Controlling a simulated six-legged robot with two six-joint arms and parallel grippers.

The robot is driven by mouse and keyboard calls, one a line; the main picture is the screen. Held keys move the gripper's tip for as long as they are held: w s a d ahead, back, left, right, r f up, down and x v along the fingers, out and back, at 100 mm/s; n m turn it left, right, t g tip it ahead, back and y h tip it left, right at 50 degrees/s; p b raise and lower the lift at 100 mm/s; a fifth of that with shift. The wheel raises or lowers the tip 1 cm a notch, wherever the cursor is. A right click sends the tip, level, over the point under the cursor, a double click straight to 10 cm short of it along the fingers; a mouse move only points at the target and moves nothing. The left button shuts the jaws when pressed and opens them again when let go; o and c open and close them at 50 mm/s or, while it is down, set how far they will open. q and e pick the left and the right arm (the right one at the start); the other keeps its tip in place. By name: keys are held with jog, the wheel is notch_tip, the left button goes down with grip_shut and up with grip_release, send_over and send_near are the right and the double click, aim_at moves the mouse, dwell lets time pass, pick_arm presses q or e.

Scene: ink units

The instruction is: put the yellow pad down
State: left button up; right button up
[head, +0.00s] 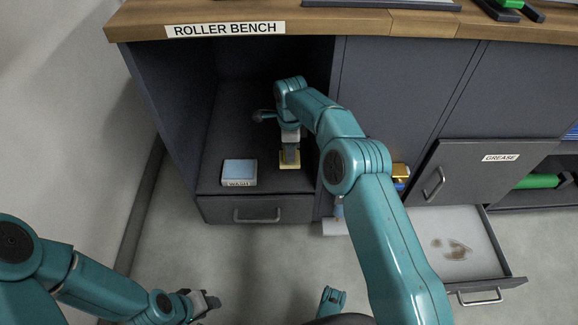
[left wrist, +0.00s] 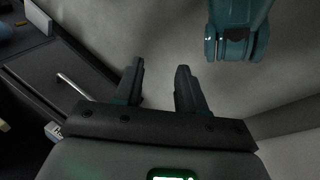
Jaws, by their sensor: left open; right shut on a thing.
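The yellow pad (head: 290,164) is at my right gripper (head: 290,152), inside the open bay under the bench. My right gripper is shut on the pad and points down at the bay's dark floor. I cannot tell whether the pad touches that floor. My left gripper (head: 207,301) is low at the left, well away from the pad, with its jaws apart and empty. Its open fingers also show in the left wrist view (left wrist: 160,88).
A box with a blue top marked WASH (head: 239,173) sits left of the pad on the bay floor (head: 218,140). A closed drawer (head: 258,209) is below. At the right, a stained drawer (head: 465,245) stands open under a panel labelled GREASE (head: 480,160).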

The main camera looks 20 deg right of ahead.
notch_tip(320, 180, down, 6)
jog(key=shift+s+r+b, duration=0.1)
jog(key=shift+b, duration=1.1)
jog(key=shift+f, duration=0.4)
pick_arm(q)
jog(key=w+f, duration=0.1)
jog(key=w+f+t, duration=0.1)
jog(key=f, duration=0.1)
jog(key=shift+a, duration=0.2)
pick_arm(e)
jog(key=shift+r, duration=0.15)
jog(key=shift+f, duration=0.25)
jog(key=o, duration=0.9)
jog(key=shift+o, duration=0.2)
jog(key=shift+r, duration=0.1)
jog(key=shift+r, duration=0.1)
pick_arm(q)
jog(key=s+r+g+p, duration=0.1)
jog(key=s+r+p, duration=0.3)
jog(key=r+p, duration=0.2)
jog(key=shift+s+d+g, duration=0.15)
jog(key=shift+d+g, duration=0.25)
pick_arm(e)
notch_tip(320, 180, up, 12)
jog(key=shift+r, duration=0.1)
